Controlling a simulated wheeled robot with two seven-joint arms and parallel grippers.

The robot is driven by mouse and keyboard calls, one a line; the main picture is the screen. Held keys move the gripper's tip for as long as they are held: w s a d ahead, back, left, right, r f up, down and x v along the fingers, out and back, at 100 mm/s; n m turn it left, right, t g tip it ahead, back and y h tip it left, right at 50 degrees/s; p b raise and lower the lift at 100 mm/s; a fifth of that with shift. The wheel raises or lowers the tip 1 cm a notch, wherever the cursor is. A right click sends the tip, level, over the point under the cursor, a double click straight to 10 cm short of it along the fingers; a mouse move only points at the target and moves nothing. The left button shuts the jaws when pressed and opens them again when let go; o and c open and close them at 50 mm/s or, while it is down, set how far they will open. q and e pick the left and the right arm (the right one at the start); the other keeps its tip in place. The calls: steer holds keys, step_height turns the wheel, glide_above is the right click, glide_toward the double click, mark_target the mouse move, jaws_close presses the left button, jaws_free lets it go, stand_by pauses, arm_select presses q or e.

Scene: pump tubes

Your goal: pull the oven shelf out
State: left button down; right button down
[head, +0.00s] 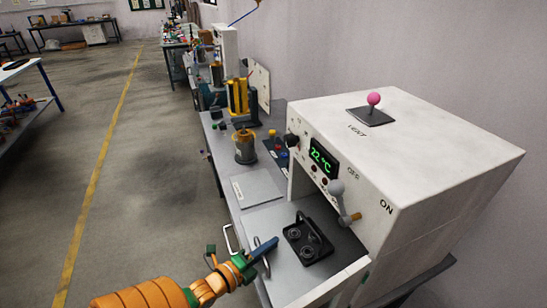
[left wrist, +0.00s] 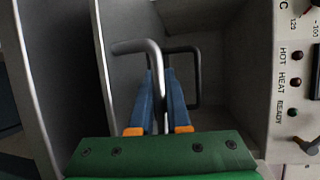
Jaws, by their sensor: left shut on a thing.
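The white oven (head: 440,150) stands at the right with its front open; its display reads 22 °C. The flat grey oven shelf (head: 277,222) lies at the opening, with a grey bar handle (head: 258,242) at its front side. A black fixture (head: 307,243) with two round sockets and a loop handle sits on the shelf. My left gripper (head: 265,247) is shut on the bar handle. The left wrist view shows the blue fingers (left wrist: 161,100) on either side of the bent bar (left wrist: 150,50). My right gripper is out of view.
A grey lever (head: 338,195) juts from the oven front near the opening. A dark cylindrical pump (head: 245,147) and a flat plate (head: 256,188) are on the bench beyond. Another handle (head: 229,238) is left of my gripper.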

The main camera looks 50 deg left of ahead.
arm_select(q)
steer(key=shift+f, duration=0.1)
steer(key=c, duration=1.2)
jaws_free()
steer(key=shift+o, duration=0.2)
steer(key=s+r, duration=0.1)
steer(key=s, duration=0.6)
steer(key=shift+r, duration=0.15)
